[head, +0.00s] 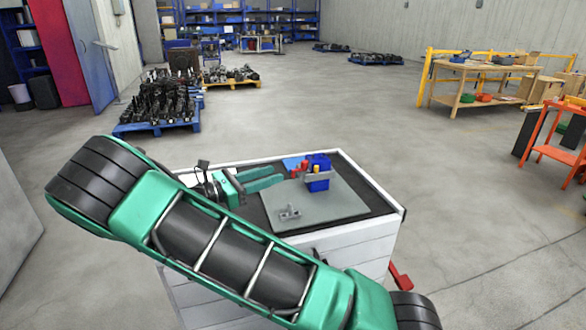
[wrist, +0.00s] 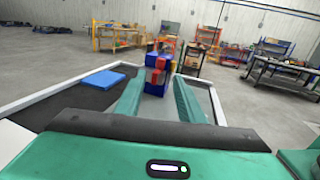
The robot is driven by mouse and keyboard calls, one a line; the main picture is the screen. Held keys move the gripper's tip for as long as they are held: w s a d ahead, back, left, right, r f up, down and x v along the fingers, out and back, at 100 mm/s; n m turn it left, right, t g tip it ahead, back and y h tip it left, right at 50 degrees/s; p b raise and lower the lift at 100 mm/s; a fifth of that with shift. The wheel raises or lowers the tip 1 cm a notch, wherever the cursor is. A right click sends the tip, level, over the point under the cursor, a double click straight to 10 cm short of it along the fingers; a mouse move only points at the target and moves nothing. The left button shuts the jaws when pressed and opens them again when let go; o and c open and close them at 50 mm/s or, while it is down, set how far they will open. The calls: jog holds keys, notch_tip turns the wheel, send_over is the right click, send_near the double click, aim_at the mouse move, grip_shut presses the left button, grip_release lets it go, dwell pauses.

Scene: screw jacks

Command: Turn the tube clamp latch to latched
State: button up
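A blue block-like fixture (head: 318,182) with red and yellow parts and a grey band stands at the back of a grey plate (head: 335,205) on the cart top. In the wrist view the fixture (wrist: 153,88) shows red and blue faces beyond my fingers. I cannot make out which part is the clamp latch or how it is turned. A small grey bracket (head: 289,213) sits on the plate's front left. My gripper (head: 284,175) is left of the fixture, pointing at it. In the wrist view my gripper (wrist: 158,82) is open, its two green fingers apart with nothing visibly held.
The white-rimmed cart (head: 402,209) has a dark top. A flat blue item (wrist: 102,79) lies left of the fixture. A red handle (head: 400,277) juts from the cart's right side. Workbenches (head: 490,84) and loaded pallets (head: 157,120) stand farther off across open floor.

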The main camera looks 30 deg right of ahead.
aim_at(296, 170)
jog(key=d, duration=1)
jog(key=shift+s, duration=0.1)
